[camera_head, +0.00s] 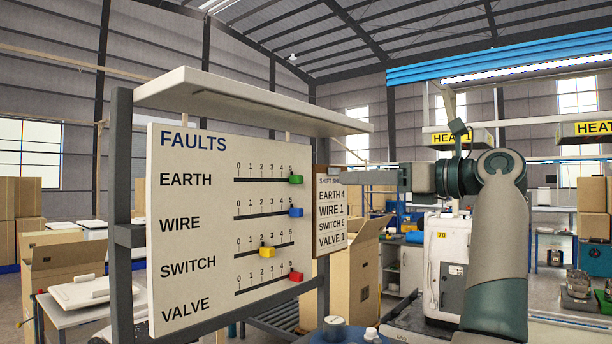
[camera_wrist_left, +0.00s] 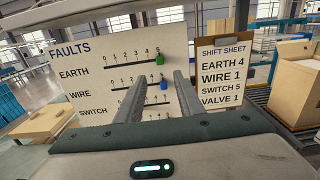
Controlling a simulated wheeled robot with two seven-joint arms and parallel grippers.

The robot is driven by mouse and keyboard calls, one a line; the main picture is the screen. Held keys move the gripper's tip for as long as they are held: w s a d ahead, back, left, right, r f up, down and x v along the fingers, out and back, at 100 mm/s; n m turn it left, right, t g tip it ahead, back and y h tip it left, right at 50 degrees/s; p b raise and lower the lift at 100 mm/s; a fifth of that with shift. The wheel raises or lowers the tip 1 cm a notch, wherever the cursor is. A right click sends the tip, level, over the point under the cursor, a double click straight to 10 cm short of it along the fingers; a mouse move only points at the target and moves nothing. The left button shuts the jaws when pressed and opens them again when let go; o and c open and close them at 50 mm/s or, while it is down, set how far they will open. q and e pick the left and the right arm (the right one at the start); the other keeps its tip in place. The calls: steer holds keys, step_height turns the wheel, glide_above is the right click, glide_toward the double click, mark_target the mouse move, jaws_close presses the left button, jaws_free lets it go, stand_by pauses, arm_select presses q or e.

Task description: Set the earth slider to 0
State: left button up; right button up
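The white FAULTS board (camera_head: 190,240) carries the labelled sliders. The earth slider's green knob (camera_head: 296,180) is at the 5 end of the top track; it also shows in the left wrist view (camera_wrist_left: 159,60). My left gripper (camera_head: 346,178) is to the right of the board, with its fingers pointing left toward the sliders, apart from the green knob in the head view. In the left wrist view the two fingers (camera_wrist_left: 161,78) are spread with nothing between them, and the blue knob shows in the gap. My right gripper is not in view.
A shift sheet (camera_head: 332,212) reads EARTH 4. A shelf (camera_head: 250,100) overhangs the board.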

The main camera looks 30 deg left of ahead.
mark_target(301, 179)
arm_select(q)
steer(key=a+p, duration=0.1)
steer(key=a, duration=0.3)
steer(key=a+p, duration=0.2)
steer(key=a, duration=0.3)
steer(key=w+a+p, duration=0.1)
steer(key=a+p, duration=0.1)
steer(key=a, duration=0.2)
steer(key=shift+a, duration=0.4)
steer(key=shift+c, duration=0.3)
jaws_close()
